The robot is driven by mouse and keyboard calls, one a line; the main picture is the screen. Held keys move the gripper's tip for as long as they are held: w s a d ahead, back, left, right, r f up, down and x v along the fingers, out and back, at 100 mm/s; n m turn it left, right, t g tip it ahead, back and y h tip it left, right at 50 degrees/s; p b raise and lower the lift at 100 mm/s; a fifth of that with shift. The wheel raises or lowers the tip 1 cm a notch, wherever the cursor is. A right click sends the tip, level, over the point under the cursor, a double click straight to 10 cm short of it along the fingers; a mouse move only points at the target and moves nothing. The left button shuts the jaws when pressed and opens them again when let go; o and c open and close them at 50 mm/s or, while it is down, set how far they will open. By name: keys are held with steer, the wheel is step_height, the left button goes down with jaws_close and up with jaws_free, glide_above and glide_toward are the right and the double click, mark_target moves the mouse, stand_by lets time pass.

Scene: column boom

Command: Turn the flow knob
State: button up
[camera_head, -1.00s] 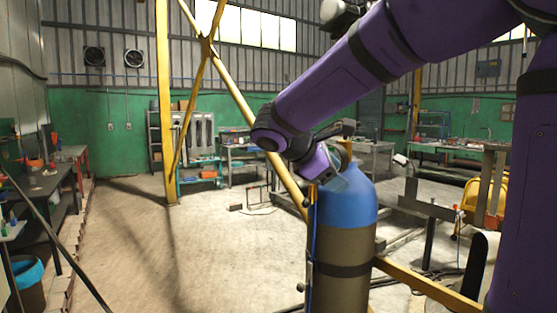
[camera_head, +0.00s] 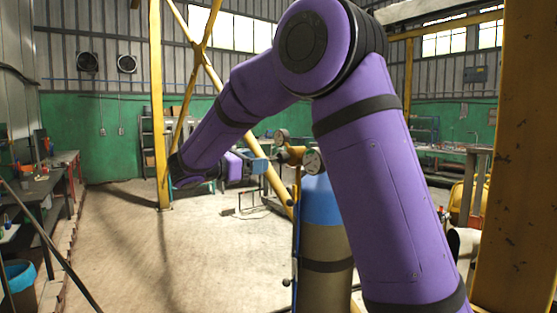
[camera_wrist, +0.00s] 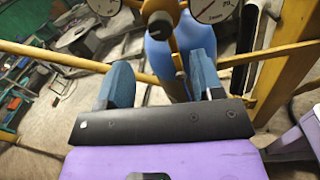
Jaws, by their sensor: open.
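A gas cylinder (camera_head: 321,207) with a blue top and a brown body stands upright, partly behind my arm. A brass-yellow regulator (camera_head: 291,155) with two round gauges sits on its top. In the wrist view, a dark round knob (camera_wrist: 160,25), apparently the flow knob, faces me between the left gauge (camera_wrist: 104,4) and the right gauge (camera_wrist: 213,8). My gripper (camera_wrist: 161,62) is open, with its two blue fingers apart and nothing between them. The knob lies beyond the fingertips, in line with the gap. In the head view, my gripper (camera_head: 258,165) is left of the regulator.
A yellow diagonal brace (camera_head: 225,95) and a yellow post (camera_head: 158,110) stand behind my arm. A large yellow column (camera_head: 515,150) is close at the right. Workbenches line the walls. The floor (camera_head: 130,240) at the left is open.

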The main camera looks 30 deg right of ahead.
mark_target(279, 158)
steer(key=d, duration=0.9)
steer(key=shift+w, duration=0.25)
steer(key=c, duration=0.9)
